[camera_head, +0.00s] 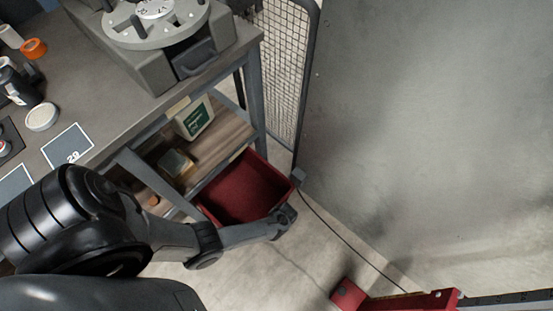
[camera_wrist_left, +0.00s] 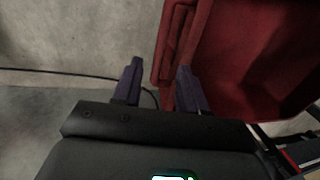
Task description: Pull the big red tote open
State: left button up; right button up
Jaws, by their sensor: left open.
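The big red tote (camera_head: 246,187) sits low at the end of the workbench, below the wooden shelf, and its open top faces up. My left gripper (camera_head: 288,208) is at the tote's near right corner. In the left wrist view, the tote (camera_wrist_left: 255,60) fills the upper right. There my left gripper (camera_wrist_left: 158,82) is open, with its two dark purple fingers apart. The edge of the tote's rim reaches down between the fingers, closer to the right one. I cannot tell whether either finger touches it. My right gripper is in neither view.
The workbench (camera_head: 105,105) carries a round grey fixture and several small containers. A mesh fence (camera_head: 283,60) and grey wall panel (camera_head: 430,120) stand right of the tote. A thin cable crosses the floor.

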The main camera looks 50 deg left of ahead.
pick_arm(q)
jog(key=shift+d+r+p, duration=0.2)
jog(key=shift+r+p, duration=0.4)
jog(key=shift+r, duration=0.5)
jog(key=shift+d+r+p, duration=0.2)
jog(key=shift+r+p, duration=0.4)
jog(key=shift+r, duration=0.5)
